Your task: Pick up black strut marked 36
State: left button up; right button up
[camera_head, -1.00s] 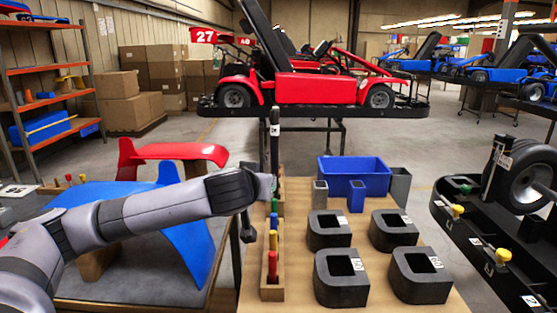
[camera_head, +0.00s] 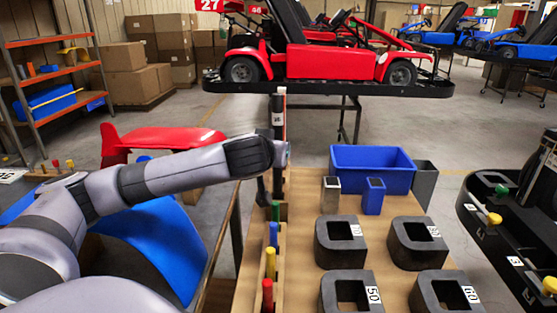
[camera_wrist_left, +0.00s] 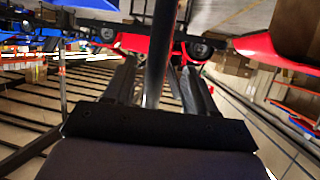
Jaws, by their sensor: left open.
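A black strut (camera_head: 277,118) stands upright at the far end of the narrow wooden rack in the head view. It bears a small white label, too small to read surely. My left gripper (camera_head: 281,155) is at the strut, below the label, and my wrist hides part of the strut. In the left wrist view the strut (camera_wrist_left: 161,50) runs between the two spread fingers of my left gripper (camera_wrist_left: 160,85). I see a gap on either side of it. The strut's lower end is hidden. My right gripper is not in view.
The rack holds coloured pegs, with a red one (camera_head: 267,294) nearest. Several black numbered blocks (camera_head: 340,241), a blue bin (camera_head: 372,168) and small cups fill the table to the right. A red kart (camera_head: 315,62) stands on a raised stand behind the strut.

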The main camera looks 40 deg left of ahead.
pick_arm(q)
jog(key=shift+w+r+p+x, duration=0.15)
jog(key=shift+p+x, duration=0.2)
jog(key=shift+x, duration=1.05)
jog(key=shift+w+r+p+x, duration=0.1)
jog(key=shift+p+x, duration=0.25)
jog(key=shift+x, duration=1.05)
jog(key=shift+d, duration=0.15)
jog(key=shift+r, duration=0.1)
grip_shut()
